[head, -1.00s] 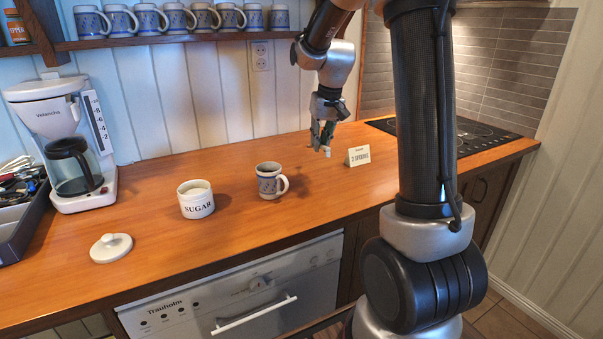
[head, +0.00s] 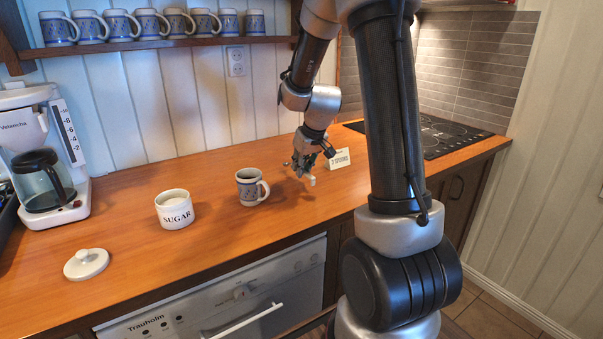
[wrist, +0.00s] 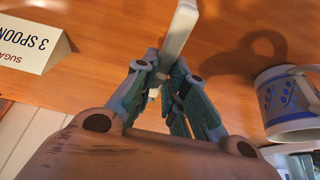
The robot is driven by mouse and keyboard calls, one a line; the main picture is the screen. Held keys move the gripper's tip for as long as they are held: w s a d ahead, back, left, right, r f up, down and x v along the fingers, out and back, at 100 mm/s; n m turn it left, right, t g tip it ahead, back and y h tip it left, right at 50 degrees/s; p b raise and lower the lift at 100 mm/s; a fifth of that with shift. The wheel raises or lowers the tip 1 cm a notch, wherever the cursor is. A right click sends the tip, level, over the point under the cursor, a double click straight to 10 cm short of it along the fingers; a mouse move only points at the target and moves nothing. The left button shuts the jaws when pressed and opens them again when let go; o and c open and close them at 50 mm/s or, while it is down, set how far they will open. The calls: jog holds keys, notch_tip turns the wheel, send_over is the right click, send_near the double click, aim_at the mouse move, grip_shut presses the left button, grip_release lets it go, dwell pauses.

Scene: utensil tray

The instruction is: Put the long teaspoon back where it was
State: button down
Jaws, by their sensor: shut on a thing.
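My gripper (head: 303,172) hangs over the counter between the blue-patterned mug (head: 250,188) and the small sign card (head: 340,158). In the wrist view, the fingers of my gripper (wrist: 165,85) are closed on a pale, flat piece of the long teaspoon (wrist: 180,30), which sticks out past the fingertips. The rest of the spoon is hidden or too small to tell in the head view. The dark utensil tray (head: 9,218) shows only as a sliver at the left edge of the head view.
The white sugar pot (head: 175,210) stands open left of the mug, its lid (head: 86,264) on the counter. A coffee maker (head: 45,165) stands at the left. A black hob (head: 440,135) is at the right. The counter behind the sugar pot is clear.

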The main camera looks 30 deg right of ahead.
jog(key=shift+f, duration=1)
jog(key=c, duration=1.5)
grip_release()
jog(key=shift+f, duration=0.15)
jog(key=shift+o, duration=0.2)
jog(key=v, duration=1.2)
jog(key=s+a+r, duration=0.3)
jog(key=s, duration=0.9)
jog(key=s+a+r, duration=0.3)
jog(key=s+a, duration=0.1)
jog(key=s, duration=0.8)
jog(key=shift+a+g, duration=0.2)
jog(key=shift+g, duration=0.1)
